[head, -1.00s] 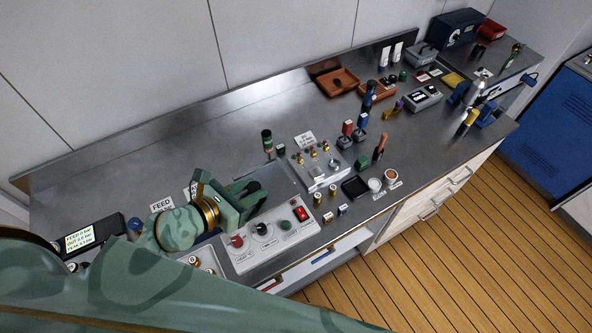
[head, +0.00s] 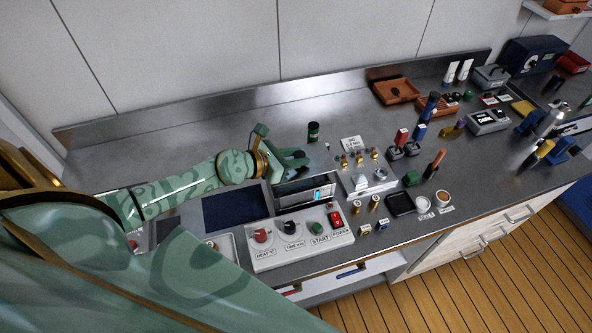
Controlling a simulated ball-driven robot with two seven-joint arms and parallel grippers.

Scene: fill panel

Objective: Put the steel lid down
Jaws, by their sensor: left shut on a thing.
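What looks like the steel lid (head: 305,182) is a grey panel behind the white control box, in the middle of the head view. It seems tilted, with a dark space and a small white-and-blue item (head: 319,195) showing in front of it. My left gripper (head: 297,160) is at its upper left edge, shut on what appears to be the lid. The fingers and wrist partly hide the grip, so the exact contact is unclear. My right gripper is out of view.
The white control box (head: 300,241) with knobs and a red switch stands in front. A dark blue rectangular panel (head: 237,207) lies to the left. A dark green-banded cylinder (head: 313,132) stands just behind the gripper. A valve block (head: 366,182) is close on the right.

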